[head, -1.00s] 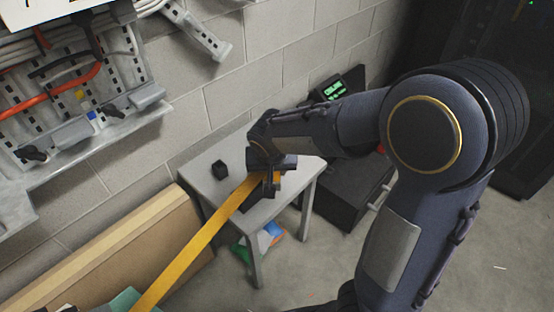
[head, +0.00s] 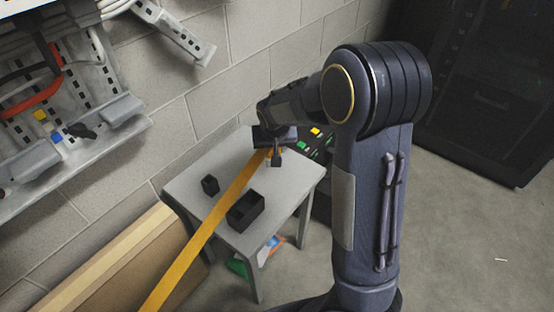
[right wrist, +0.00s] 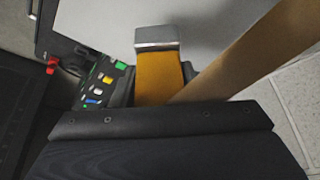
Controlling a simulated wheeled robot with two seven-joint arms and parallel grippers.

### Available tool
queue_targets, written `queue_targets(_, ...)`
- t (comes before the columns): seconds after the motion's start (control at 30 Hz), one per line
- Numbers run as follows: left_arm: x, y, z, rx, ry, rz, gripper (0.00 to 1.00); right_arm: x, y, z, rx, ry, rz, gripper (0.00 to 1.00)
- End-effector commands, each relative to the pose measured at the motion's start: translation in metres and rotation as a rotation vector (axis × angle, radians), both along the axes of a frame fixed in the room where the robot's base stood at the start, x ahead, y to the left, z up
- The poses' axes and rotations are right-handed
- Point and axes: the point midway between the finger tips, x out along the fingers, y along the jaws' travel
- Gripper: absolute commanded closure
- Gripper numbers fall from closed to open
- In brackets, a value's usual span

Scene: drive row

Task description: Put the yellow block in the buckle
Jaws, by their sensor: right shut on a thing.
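My right gripper (head: 274,152) is over the far end of the grey table and shut on the yellow block (right wrist: 158,78). In the right wrist view the block has a grey metal tip that sticks out past the jaws. A long yellow strap (head: 205,232) runs from the gripper down to the lower left. A black open-topped box (head: 246,211), which looks like the buckle, stands on the table, nearer than the gripper and apart from it. My left gripper is not in view.
The grey table (head: 190,185) also holds a small black block (head: 210,185). A dark panel with coloured buttons (head: 316,146) is beyond the table. A wall rack with cables (head: 75,110) is at left. A cardboard piece (head: 110,260) leans at lower left.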

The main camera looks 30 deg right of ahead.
Motion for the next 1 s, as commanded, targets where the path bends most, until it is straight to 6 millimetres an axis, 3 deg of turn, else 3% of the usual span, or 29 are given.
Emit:
queue_targets(0.03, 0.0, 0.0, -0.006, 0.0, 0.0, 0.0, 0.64, 0.004, -0.007, -0.012, 0.0, 0.002, -0.006, 0.89)
queue_targets(0.13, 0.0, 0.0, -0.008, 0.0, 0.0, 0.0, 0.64, 0.01, -0.015, -0.023, 0.0, 0.0, -0.003, 0.89)
queue_targets(0.37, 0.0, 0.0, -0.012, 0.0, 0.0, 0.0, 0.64, 0.017, -0.023, -0.034, 0.0, -0.001, -0.001, 0.89)
queue_targets(0.57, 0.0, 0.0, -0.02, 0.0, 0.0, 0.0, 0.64, 0.017, -0.023, -0.063, 0.0, 0.0, 0.001, 0.89)
queue_targets(0.97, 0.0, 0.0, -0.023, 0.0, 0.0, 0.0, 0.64, 0.017, -0.023, -0.069, 0.0, -0.002, -0.001, 0.89)
queue_targets(1.0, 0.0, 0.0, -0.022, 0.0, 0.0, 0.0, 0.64, 0.017, -0.023, -0.068, 0.001, -0.001, -0.001, 0.55)
